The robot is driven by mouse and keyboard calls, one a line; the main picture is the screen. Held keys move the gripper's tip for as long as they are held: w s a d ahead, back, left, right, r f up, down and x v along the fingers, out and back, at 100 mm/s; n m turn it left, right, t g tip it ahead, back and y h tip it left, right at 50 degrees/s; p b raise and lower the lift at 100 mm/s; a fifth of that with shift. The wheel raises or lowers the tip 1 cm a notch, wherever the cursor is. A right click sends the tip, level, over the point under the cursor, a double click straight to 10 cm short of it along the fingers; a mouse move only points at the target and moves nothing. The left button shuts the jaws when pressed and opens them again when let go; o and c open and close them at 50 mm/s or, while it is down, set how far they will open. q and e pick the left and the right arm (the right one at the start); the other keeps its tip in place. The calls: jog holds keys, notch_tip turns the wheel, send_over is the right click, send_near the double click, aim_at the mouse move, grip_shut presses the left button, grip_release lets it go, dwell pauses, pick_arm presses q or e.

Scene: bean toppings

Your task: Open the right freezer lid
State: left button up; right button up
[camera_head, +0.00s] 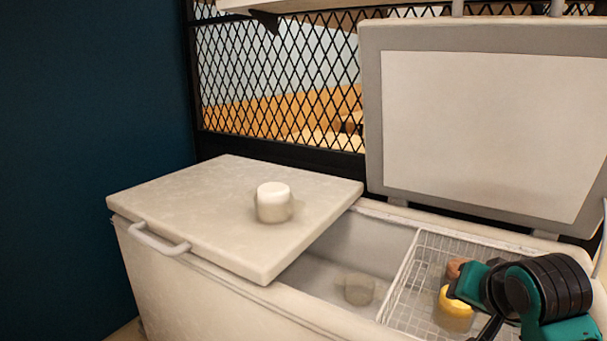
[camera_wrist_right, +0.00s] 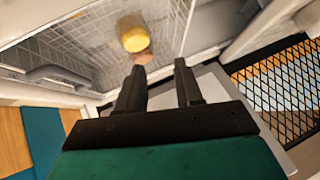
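The right freezer lid (camera_head: 490,130) stands raised and upright at the back of the white chest freezer (camera_head: 200,290), its pale inner panel facing forward. The left freezer lid (camera_head: 210,210) lies flat, with a handle (camera_head: 160,240) at its front edge. My right gripper (camera_wrist_right: 158,68) is open, its two dark fingers apart with nothing between them. In the head view, my right arm is at the lower right, in front of the open right compartment and apart from the raised lid's panel. My left gripper is not in view.
A wire basket (camera_head: 410,270) in the open compartment holds a yellow-topped tub (camera_head: 456,302) and a brown-topped one (camera_head: 457,267). A white-lidded tub (camera_head: 273,203) stands on the left lid. Another tub (camera_head: 358,288) is inside the freezer. Black mesh (camera_head: 280,90) stands behind.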

jog(key=s+a+f+n+g+y, duration=0.1)
jog(key=s+a+f+n+g, duration=0.25)
jog(key=s+f, duration=0.7)
jog(key=s+a+f+n+g, duration=0.2)
jog(key=s+f+n, duration=0.45)
jog(key=s, duration=0.65)
pick_arm(q)
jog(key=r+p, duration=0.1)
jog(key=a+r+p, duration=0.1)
jog(key=p, duration=0.1)
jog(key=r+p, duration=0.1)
jog(key=p, duration=0.1)
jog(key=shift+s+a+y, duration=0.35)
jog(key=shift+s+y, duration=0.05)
pick_arm(e)
jog(key=w+a+f+m+t+y, duration=0.1)
jog(key=w+a+f+t+y, duration=0.1)
jog(key=w+f+t, duration=0.3)
jog(key=shift+w+a+t, duration=0.4)
jog(key=shift+w+t, duration=0.6)
jog(key=shift+t, duration=0.15)
